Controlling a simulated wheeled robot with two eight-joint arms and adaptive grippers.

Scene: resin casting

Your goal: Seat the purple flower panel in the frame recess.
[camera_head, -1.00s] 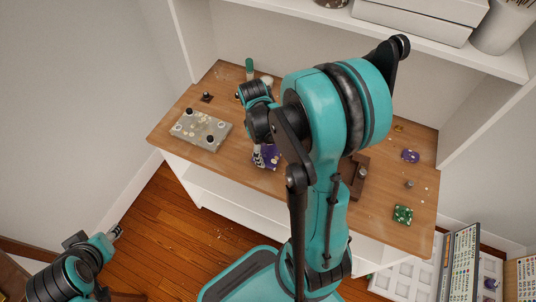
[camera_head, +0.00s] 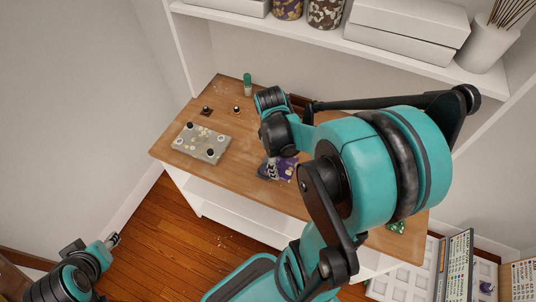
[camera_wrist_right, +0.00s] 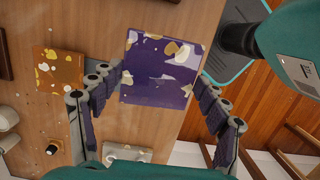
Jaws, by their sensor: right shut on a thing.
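The purple flower panel (camera_head: 284,167) has white and tan petal shapes. My right gripper (camera_head: 270,168) is shut on it over the front part of the wooden table. In the right wrist view the panel (camera_wrist_right: 160,70) sits between the two fingers (camera_wrist_right: 158,98), which touch its opposite edges. I cannot tell its exact height above the table. I cannot make out the frame recess; my right arm covers much of the table's right side. A dark brown edge shows at the left of the wrist view (camera_wrist_right: 5,55). My left gripper (camera_head: 115,239) is empty, low at the left, away from the table.
A grey board (camera_head: 184,146) with black and white knobs lies on the table's left. An amber panel (camera_wrist_right: 58,70) lies on the table beside the held one. A green panel (camera_head: 397,227) is at the right. A shelf (camera_head: 360,48) with boxes and jars runs behind.

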